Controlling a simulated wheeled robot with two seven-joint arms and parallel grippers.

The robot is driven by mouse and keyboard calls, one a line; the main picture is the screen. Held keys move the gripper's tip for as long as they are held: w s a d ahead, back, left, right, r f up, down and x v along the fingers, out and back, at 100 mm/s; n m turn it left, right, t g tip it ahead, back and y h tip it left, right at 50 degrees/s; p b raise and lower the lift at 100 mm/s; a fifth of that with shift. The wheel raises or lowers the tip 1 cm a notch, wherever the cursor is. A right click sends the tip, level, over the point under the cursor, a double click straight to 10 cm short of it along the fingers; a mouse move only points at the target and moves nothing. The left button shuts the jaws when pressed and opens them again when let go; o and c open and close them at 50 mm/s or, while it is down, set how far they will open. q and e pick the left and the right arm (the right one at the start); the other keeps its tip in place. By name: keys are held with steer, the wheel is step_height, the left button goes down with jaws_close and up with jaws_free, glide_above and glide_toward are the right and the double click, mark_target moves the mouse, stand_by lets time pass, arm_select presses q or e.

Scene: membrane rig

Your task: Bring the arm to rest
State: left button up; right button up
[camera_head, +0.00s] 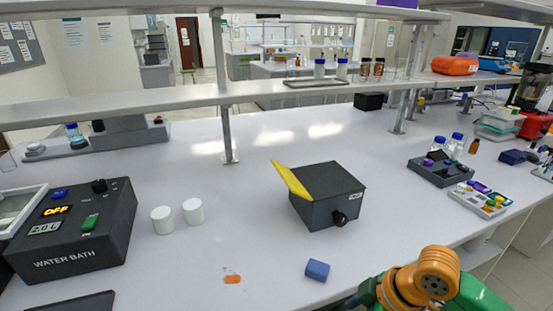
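My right arm (430,276), orange and green, comes in at the lower right, over the bench's front edge. Its far end (362,294) is a dark green and black part near the bottom edge, and I cannot make out fingers or anything held there. My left arm and gripper are not in view. A dark grey box (328,196) stands mid-bench, with a yellow flap (291,179) tilted up at its left side and a black knob on its front. A small blue block (317,270) lies on the bench, just left of the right arm's end and apart from it.
A water bath (75,230) reading OFF stands at the left. Two white cylinders (163,220) (193,211) stand beside it. An orange patch (232,279) lies on the bench. Dark and grey trays (440,169) (478,199) sit at the right. A shelf (150,105) spans the back.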

steer(key=s+a+f+m+t, duration=0.1)
steer(key=s+a+f+m, duration=0.3)
steer(key=f, duration=0.4)
steer(key=s+d+f+m+h, duration=0.3)
steer(key=s+d+f+m, duration=0.3)
steer(key=s, duration=0.3)
step_height(320, 180, down, 16)
steer(key=s+f+g, duration=0.1)
steer(key=s, duration=0.2)
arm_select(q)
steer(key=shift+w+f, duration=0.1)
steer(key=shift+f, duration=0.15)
arm_select(e)
steer(key=s+d+f+g+h, duration=0.1)
steer(key=s+d+f, duration=0.2)
steer(key=s+f, duration=0.6)
steer(key=shift+s+f+m, duration=0.15)
steer(key=shift+s+m, duration=0.15)
steer(key=shift+s, duration=0.9)
